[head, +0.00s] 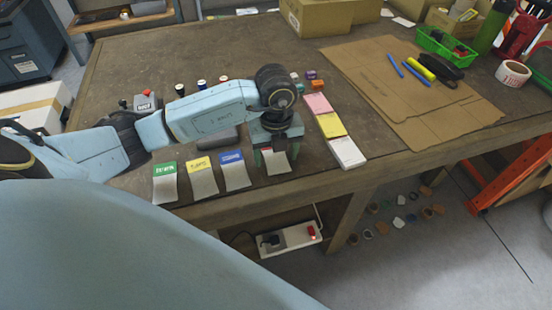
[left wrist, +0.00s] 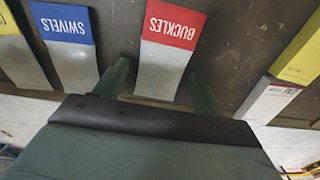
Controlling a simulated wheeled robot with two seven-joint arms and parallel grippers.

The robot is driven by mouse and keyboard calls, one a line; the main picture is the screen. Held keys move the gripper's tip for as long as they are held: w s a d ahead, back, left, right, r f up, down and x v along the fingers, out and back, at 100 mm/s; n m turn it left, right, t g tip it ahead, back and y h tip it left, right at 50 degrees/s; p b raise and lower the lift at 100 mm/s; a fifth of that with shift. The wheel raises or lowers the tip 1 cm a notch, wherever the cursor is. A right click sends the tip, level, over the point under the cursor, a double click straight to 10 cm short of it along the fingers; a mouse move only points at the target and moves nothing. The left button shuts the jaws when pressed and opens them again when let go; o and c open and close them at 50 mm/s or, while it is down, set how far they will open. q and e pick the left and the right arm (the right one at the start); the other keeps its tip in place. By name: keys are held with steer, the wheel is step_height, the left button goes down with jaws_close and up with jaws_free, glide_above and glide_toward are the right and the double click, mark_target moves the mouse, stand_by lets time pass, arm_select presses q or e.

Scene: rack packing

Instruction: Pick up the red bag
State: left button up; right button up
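The red bag (left wrist: 167,52) has a red top marked BUCKLES and a pale grey lower part. It lies flat near the table's front edge. In the head view the red bag (head: 278,164) is partly hidden, with mostly its grey part showing below my gripper. My left gripper (left wrist: 160,80) is open, with one green finger on each side of the bag's lower part and a gap on both sides. In the head view my left gripper (head: 277,148) is over the bag, pointing down. My right gripper is not in view.
The blue SWIVELS bag (head: 235,177), a yellow bag (head: 201,182) and a green bag (head: 165,189) lie in a row to the left. Pink, yellow and white boxes (head: 347,154) stand to the right. Flat cardboard (head: 400,110) lies farther right.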

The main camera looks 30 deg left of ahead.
arm_select(q)
steer(key=c, duration=0.9)
